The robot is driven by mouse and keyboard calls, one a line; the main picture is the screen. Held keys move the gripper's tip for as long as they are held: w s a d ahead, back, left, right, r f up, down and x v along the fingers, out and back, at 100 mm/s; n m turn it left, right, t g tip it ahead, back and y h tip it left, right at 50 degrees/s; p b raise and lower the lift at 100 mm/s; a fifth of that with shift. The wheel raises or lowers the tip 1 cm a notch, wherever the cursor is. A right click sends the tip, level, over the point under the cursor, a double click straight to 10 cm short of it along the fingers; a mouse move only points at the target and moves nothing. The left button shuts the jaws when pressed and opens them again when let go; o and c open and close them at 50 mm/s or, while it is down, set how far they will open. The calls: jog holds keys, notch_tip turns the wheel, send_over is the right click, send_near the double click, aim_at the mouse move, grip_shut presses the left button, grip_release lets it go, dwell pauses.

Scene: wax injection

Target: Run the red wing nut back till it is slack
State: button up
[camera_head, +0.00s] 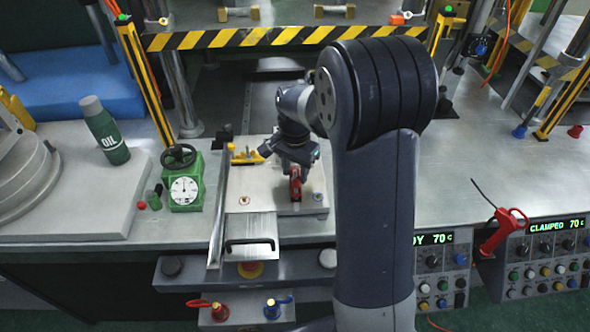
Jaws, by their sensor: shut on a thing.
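The red wing nut (295,187) is on the right part of the pale metal plate (246,201) on the press bench. Only its lower front shows, below my gripper. My gripper (294,174) points down over the nut and is shut on it. The fingertips are small and partly hidden by the wrist, so the exact grip on the wings cannot be seen. How far the nut sits up its stud cannot be told.
A yellow toggle clamp (247,155) sits at the plate's back left. A black-handled tray (251,245) lies in front. A green gauge unit (183,180) and an OIL bottle (106,130) stand left. A striped yellow-black bar (245,37) crosses behind.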

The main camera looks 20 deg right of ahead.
aim_at(295, 173)
jog(key=o, duration=1)
jog(key=shift+r, duration=0.1)
jog(key=shift+r, duration=0.1)
notch_tip(295, 173, up, 11)
jog(key=shift+f, duration=0.2)
notch_tip(295, 173, down, 11)
jog(key=shift+r, duration=0.1)
dwell(0.4)
